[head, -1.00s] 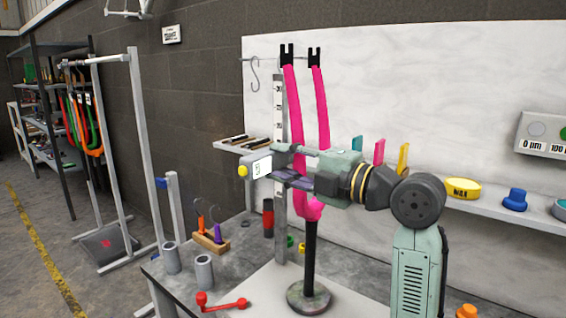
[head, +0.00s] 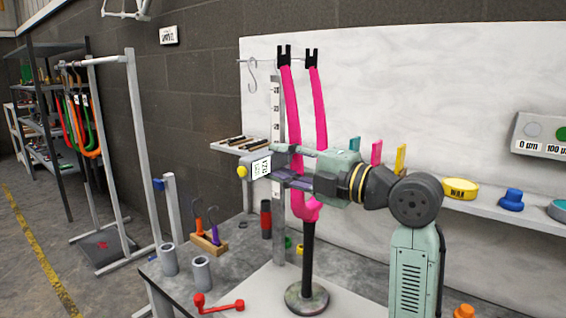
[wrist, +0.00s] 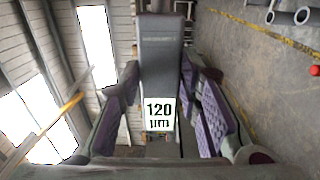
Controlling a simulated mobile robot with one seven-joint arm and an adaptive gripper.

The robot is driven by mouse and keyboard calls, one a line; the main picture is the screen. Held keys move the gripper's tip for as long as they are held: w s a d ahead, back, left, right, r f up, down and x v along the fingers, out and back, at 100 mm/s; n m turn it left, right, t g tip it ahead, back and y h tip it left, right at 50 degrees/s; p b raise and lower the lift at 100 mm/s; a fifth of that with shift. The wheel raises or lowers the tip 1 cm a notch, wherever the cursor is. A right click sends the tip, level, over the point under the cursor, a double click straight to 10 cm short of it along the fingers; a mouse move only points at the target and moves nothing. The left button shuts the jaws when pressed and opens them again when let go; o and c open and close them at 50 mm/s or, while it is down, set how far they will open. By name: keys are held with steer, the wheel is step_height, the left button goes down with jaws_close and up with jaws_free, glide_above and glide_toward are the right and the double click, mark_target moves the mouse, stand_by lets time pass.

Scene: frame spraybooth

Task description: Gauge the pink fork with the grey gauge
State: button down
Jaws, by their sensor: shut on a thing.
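The pink fork (head: 290,105) stands upright on a black post with a round base, its two legs pointing up into black tips. My gripper (head: 290,178) crosses in front of the lower part of its legs and hides some of them. It is shut on the grey gauge (head: 250,163), which has a yellow end at left and a white display. In the wrist view the gauge (wrist: 161,55) lies between the purple finger pads, and its display reads 120 with a unit that looks like µm. I cannot tell whether the gauge touches the fork.
A ruled upright post (head: 277,120) stands close to the fork. A wall shelf (head: 480,196) holds a yellow tin and a blue knob. The bench holds grey cylinders (head: 202,270), a hook stand (head: 208,240) and a red tool (head: 218,306). A white rack stands left.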

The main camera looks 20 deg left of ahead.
mark_target(246, 173)
steer(key=shift+s, duration=0.1)
steer(key=shift+s+a+b, duration=0.35)
steer(key=shift+s+a, duration=0.1)
steer(key=shift+s, duration=0.8)
steer(key=shift+s+a+b, duration=0.4)
steer(key=shift+s, duration=0.8)
steer(key=shift+s+a+b, duration=0.35)
steer(key=shift+s+a, duration=0.1)
steer(key=shift+s, duration=0.8)
